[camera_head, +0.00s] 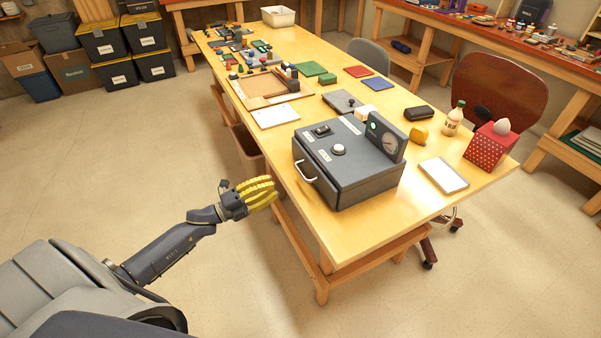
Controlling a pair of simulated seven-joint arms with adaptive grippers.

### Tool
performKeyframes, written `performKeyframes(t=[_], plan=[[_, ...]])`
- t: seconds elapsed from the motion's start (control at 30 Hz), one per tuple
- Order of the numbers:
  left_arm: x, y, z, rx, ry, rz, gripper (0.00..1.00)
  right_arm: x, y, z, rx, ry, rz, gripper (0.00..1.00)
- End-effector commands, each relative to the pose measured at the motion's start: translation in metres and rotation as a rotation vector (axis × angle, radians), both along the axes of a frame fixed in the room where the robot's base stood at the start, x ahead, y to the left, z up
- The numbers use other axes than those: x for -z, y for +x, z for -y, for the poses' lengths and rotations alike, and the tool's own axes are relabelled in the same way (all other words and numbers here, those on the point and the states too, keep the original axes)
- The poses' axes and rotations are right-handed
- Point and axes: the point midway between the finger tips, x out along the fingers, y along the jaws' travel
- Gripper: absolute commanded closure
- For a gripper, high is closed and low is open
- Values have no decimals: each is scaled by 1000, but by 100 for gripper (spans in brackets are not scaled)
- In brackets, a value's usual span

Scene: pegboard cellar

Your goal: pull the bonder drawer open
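The bonder (347,172) is a dark grey box on the near end of the wooden table, with a knob on top and a round gauge at its right. The bonder drawer has a pale bar handle (306,172) on the left-facing side; the drawer looks closed. My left gripper (272,192), with yellow fingers, is off the table's left edge, left of and below the handle, apart from it. Its fingers point right toward the table; their gap is not clear. Nothing shows held in it. My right gripper is not in view.
The table edge (309,232) lies just right of my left gripper. A white sheet (275,115) and a wooden tray (262,89) lie beyond the bonder. A bottle (454,119) and red dotted box (484,147) stand to its right. The floor at left is clear.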

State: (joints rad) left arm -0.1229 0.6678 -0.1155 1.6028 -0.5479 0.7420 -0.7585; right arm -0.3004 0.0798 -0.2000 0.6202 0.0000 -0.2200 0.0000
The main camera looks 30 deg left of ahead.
Motion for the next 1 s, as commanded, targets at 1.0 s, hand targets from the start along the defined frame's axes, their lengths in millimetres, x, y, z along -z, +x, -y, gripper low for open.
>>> performKeyframes(t=[1.0], plan=[[-19,83,63,-1,-1,-2,80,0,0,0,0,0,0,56]])
